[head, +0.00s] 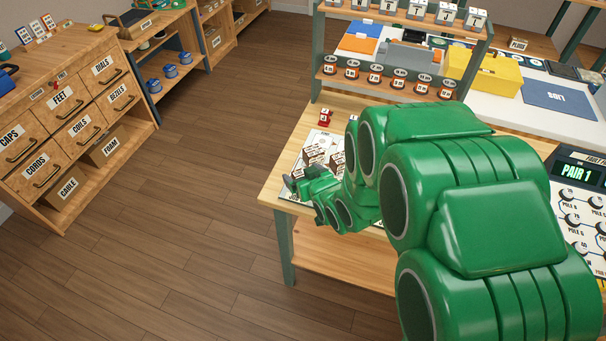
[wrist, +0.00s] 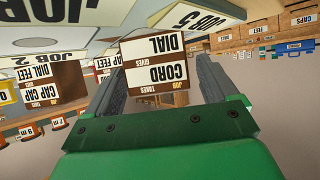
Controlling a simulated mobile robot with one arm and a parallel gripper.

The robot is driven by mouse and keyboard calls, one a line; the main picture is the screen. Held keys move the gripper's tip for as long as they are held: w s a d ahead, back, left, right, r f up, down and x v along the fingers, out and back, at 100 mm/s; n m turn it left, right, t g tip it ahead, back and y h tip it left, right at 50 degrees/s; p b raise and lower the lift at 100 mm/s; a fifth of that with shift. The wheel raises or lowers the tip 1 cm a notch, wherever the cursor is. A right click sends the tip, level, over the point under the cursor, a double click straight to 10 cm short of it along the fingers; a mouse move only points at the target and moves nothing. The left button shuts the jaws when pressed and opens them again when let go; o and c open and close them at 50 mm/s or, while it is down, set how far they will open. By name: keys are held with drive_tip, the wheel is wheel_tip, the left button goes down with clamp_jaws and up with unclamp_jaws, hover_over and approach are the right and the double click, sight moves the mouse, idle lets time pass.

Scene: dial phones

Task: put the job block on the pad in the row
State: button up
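In the wrist view, which is upside down, a white and brown job block (wrist: 157,76) labelled "JOB TAKES CORD, GIVES DIAL" sits between the two fingers of my gripper (wrist: 160,80). Both fingers appear to touch its sides. In the head view my gripper (head: 292,184) is at the left front edge of the wooden table (head: 286,136); the block is not clear there. Other job blocks (head: 313,155) stand on a white board (head: 324,139) behind it. The wrist view shows pale plates marked "JOB 5" (wrist: 192,18) and "JOB 2" (wrist: 25,62), the latter by other blocks (wrist: 68,80).
A small red object (head: 325,117) stands behind the blocks. A shelf (head: 385,88) with several orange-and-black pieces spans the table's back. A drawer cabinet (head: 75,115) stands to the left, with open floor (head: 190,170) between. My green arm hides much of the tabletop.

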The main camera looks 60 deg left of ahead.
drive_tip(key=shift+r, duration=0.1)
drive_tip(key=shift+d+r, duration=0.25)
drive_tip(key=shift+d, duration=0.1)
drive_tip(key=shift+v, duration=3.4)
drive_tip(key=shift+f, duration=0.1)
